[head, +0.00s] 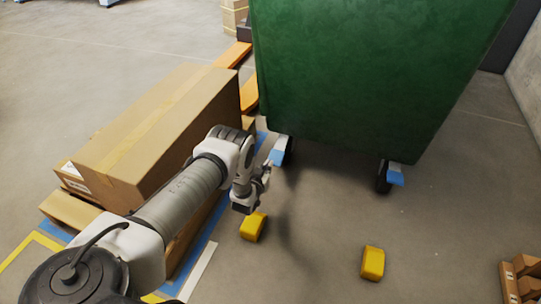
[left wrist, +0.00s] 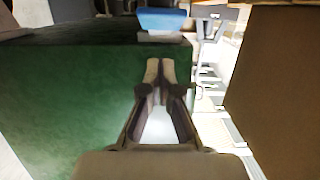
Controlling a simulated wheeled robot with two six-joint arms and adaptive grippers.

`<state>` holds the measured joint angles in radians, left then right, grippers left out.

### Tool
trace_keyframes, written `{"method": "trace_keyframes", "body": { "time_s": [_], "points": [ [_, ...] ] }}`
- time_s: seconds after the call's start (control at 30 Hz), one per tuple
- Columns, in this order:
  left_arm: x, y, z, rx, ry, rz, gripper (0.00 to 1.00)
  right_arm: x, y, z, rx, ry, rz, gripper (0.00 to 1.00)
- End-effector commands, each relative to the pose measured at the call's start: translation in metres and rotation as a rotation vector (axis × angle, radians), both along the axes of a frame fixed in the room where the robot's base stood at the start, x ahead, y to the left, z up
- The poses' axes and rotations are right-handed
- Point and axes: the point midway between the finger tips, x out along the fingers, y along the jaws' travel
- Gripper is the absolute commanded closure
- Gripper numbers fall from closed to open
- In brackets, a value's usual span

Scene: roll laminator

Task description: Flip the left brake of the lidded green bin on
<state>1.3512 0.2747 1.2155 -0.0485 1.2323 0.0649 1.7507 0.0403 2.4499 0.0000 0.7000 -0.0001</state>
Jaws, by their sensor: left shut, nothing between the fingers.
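The green bin (head: 370,70) stands at the top of the head view on caster wheels; its lid is out of frame. Its left brake is a blue pedal (head: 277,157) at the left caster, and I cannot tell its on or off position. In the left wrist view the blue pedal (left wrist: 162,20) shows at the top, beyond the fingertips, with the green bin wall (left wrist: 70,100) at left. My left gripper (head: 266,173) is just below and in front of the left pedal. Its fingers (left wrist: 160,65) are shut and empty, seemingly apart from the pedal. My right gripper is not in view.
A large cardboard box (head: 150,125) on a wooden pallet (head: 68,209) stands close left of my arm. The right caster has another blue pedal (head: 396,178). Yellow blocks (head: 253,227) (head: 373,262) lie on the floor before the bin. Floor between them is clear.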

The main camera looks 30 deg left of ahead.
Motion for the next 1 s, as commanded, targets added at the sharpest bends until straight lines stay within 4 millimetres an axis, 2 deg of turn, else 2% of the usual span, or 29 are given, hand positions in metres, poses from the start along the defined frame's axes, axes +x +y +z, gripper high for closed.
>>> {"method": "trace_keyframes", "body": {
  "time_s": [0.03,0.1,0.3,0.87,1.0],
  "points": [
    [-0.013,-0.003,0.004,-0.001,0.005,0.0,1.0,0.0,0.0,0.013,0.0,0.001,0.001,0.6],
    [-0.028,-0.007,0.002,-0.001,0.003,0.0,1.0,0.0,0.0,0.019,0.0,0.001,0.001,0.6],
    [-0.053,-0.012,-0.004,0.0,-0.001,0.0,1.0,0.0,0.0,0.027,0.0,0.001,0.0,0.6],
    [-0.055,-0.013,-0.006,0.001,-0.004,0.0,1.0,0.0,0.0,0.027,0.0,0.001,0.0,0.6],
    [-0.046,-0.014,0.007,0.0,-0.024,-0.002,1.0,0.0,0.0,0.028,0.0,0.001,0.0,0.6]
  ]
}}
